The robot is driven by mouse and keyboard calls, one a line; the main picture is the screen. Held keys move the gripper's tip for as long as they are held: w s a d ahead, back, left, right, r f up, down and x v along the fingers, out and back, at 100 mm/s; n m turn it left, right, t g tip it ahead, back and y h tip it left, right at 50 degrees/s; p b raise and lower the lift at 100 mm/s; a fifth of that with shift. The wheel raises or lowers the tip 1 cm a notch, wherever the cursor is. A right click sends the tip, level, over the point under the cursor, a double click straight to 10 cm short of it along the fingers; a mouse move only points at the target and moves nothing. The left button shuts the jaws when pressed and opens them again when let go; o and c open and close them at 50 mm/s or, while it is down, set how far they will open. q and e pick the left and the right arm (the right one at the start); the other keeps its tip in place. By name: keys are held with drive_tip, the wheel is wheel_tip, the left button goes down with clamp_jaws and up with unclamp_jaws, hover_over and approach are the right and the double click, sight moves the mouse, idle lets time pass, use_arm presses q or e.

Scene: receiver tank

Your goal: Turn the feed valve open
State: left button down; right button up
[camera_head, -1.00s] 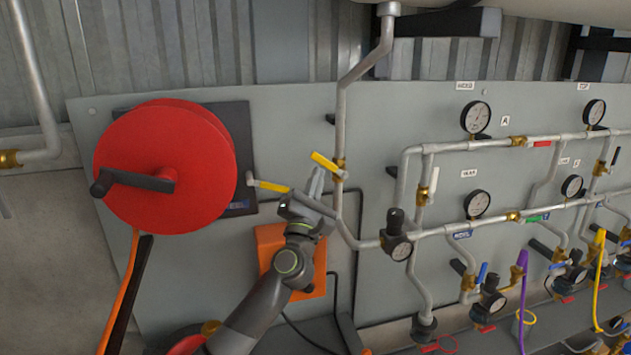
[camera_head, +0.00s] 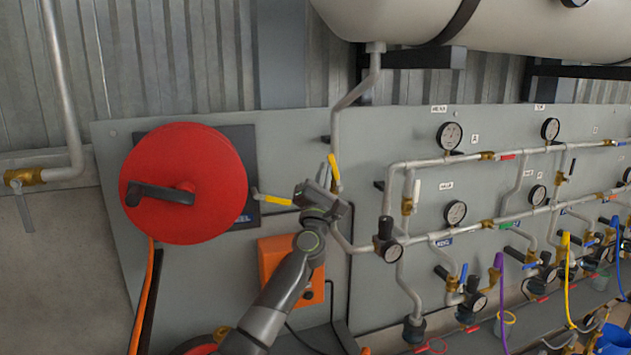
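A valve with a yellow lever (camera_head: 333,167) sits on the grey pipe that comes down from the tank. Its lever stands nearly upright, roughly along the pipe. I see no readable label that names it the feed valve. My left gripper (camera_head: 324,175) is right at this lever, its fingers pointing up just left of it. The fingers look close together, with nothing visible between them. I cannot tell whether they touch the lever. The lower part of the valve is partly hidden behind the gripper. My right gripper is not in view.
A red hose reel (camera_head: 185,225) with a black crank stands left of my gripper. A second yellow lever (camera_head: 277,200) lies level beside it. An orange box (camera_head: 275,262) is behind my arm. Gauges, pipes and small valves fill the panel (camera_head: 290,140) to the right.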

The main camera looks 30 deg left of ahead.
use_arm(q)
drive_tip(key=shift+w+d+r+p, duration=0.25)
drive_tip(key=shift+w+r+p, duration=0.1)
drive_tip(key=shift+w+r, duration=0.25)
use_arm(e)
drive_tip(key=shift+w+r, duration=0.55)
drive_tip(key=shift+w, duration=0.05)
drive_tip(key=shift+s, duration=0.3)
use_arm(q)
drive_tip(key=shift+f, duration=0.15)
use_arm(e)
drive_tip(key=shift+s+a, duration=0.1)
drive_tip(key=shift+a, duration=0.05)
